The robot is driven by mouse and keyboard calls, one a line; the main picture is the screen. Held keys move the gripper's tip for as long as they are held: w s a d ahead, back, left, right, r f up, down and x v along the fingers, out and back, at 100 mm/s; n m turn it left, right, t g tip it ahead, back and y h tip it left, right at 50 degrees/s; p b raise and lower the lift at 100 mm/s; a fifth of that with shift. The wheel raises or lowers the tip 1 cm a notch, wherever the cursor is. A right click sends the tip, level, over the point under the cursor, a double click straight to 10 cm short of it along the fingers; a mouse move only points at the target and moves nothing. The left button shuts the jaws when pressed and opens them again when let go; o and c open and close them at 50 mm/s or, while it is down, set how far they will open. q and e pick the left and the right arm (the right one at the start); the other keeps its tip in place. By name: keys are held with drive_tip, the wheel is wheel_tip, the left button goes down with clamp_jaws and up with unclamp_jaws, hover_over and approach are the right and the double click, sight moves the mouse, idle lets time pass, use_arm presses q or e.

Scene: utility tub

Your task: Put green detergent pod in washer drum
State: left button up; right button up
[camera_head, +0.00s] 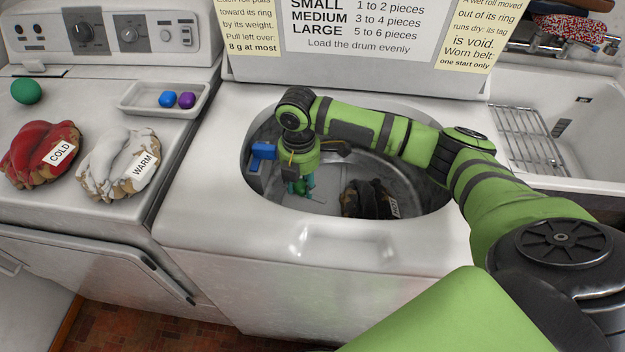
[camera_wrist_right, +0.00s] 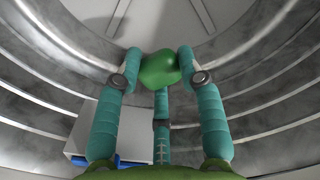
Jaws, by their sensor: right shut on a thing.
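My right gripper (camera_head: 300,188) reaches down through the round opening of the washer drum (camera_head: 330,200) at its left side. In the right wrist view its teal fingers (camera_wrist_right: 160,75) are closed around the green detergent pod (camera_wrist_right: 159,69), held at the fingertips. Behind the pod, that view shows the ribbed metal drum wall (camera_wrist_right: 265,75) and the pale drum bottom (camera_wrist_right: 215,18). In the head view the pod is mostly hidden by the fingers. My left gripper is in neither view.
A dark bundle with a tag (camera_head: 368,199) lies in the drum, right of my gripper. On the left machine are a tray (camera_head: 140,101) with blue (camera_head: 167,99) and purple (camera_head: 187,100) pods, a green ball (camera_head: 26,91), and bundles marked COLD (camera_head: 38,150) and WARM (camera_head: 115,160).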

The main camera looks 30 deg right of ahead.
drive_tip(key=shift+f, duration=2.7)
drive_tip(key=shift+f, duration=0.3)
drive_tip(key=shift+f, duration=0.3)
drive_tip(key=o, duration=0.9)
drive_tip(key=shift+r, duration=0.15)
wheel_tip(320, 180, up, 13)
drive_tip(key=shift+w, duration=0.1)
